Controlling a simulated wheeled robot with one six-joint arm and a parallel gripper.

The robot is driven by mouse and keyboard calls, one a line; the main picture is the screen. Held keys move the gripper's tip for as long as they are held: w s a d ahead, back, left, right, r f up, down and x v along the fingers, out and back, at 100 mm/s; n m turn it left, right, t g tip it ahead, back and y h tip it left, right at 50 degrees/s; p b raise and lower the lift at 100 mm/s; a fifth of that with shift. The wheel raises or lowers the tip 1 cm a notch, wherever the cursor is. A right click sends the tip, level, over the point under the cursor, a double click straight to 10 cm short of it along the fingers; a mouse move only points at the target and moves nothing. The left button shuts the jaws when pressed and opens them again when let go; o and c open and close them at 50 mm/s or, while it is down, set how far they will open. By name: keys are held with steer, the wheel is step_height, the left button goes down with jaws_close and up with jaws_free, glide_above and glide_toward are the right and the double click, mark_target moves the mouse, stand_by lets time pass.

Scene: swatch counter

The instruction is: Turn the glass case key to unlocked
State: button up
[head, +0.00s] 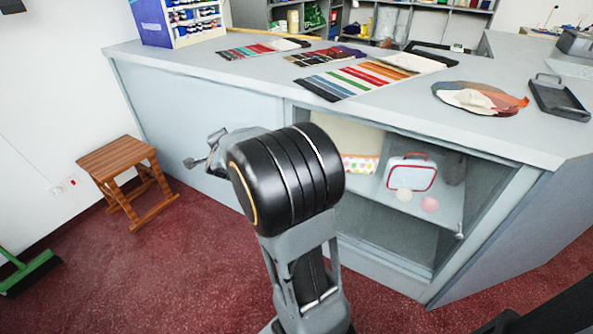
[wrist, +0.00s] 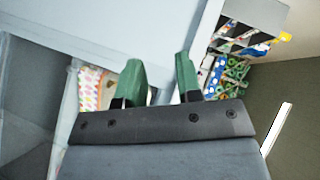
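The glass case (head: 390,245) is built into the front of the counter, with goods on a shelf behind its pane. A pale counter surface lies beyond the fingers. In the head view, my arm covers the left part of the case, and the gripper is mostly hidden behind it, left of the case.
Fabric swatches (head: 365,76) and a dark tray (head: 558,97) lie on the counter top (head: 240,72). A wooden stool (head: 122,165) stands on the red floor at left, near a green broom (head: 32,272). Floor in front of the case's right side looks clear.

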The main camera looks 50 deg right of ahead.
steer(key=s+d+f+m+g+h+b, duration=0.2)
steer(key=d+f+m+g+h+b, duration=0.25)
steer(key=d+f+m, duration=0.3)
steer(key=s+d+f+m+g+h+b, duration=0.35)
steer(key=d+f+m+h, duration=0.2)
steer(key=d+f, duration=0.3)
steer(key=shift+w+b+x, duration=0.15)
steer(key=shift+b+x, duration=0.6)
steer(key=shift+x, duration=2.55)
steer(key=shift+w+b+x, duration=0.15)
steer(key=shift+b+x, duration=0.6)
steer(key=shift+x, duration=2.5)
steer(key=shift+f, duration=0.2)
steer(key=shift+c, duration=0.5)
jaws_close()
steer(key=shift+a, duration=0.15)
